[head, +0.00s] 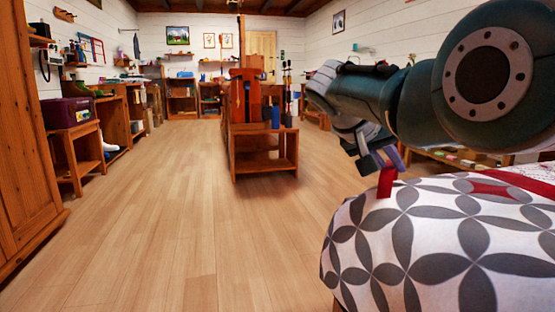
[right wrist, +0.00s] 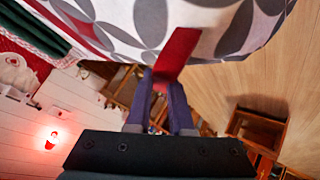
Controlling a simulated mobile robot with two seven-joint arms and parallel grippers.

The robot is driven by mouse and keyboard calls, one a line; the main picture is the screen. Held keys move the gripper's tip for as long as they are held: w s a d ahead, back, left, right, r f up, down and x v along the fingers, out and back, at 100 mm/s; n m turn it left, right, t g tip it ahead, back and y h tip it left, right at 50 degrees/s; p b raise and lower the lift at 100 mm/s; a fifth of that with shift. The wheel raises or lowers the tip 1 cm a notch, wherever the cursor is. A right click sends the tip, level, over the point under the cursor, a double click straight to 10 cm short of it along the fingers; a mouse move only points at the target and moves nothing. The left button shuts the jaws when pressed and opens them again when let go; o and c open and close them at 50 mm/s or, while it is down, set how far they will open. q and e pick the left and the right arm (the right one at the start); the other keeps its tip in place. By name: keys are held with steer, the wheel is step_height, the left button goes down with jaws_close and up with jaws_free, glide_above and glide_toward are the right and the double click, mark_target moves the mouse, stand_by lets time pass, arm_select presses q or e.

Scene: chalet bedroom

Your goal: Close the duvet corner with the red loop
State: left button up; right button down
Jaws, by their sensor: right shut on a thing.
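The duvet (head: 420,245) is white with grey petal shapes and covers the bed at the lower right of the head view. It fills the top of the right wrist view (right wrist: 215,25). In the right wrist view the red loop (right wrist: 175,58) runs from the duvet edge down between the fingertips. My right gripper (head: 383,163) is shut on the red loop, just above the duvet; its fingers also show in the right wrist view (right wrist: 162,85). My left gripper is not in view.
A wooden bench (head: 265,150) with a red item and a blue container stands mid-room. A wooden wardrobe (head: 25,130) and a small table with a purple box (head: 72,113) line the left side. The wooden floor (head: 170,220) between is clear.

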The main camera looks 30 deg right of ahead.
steer(key=c, duration=1.1)
jaws_free()
steer(key=p+v, duration=0.7)
steer(key=v, duration=0.3)
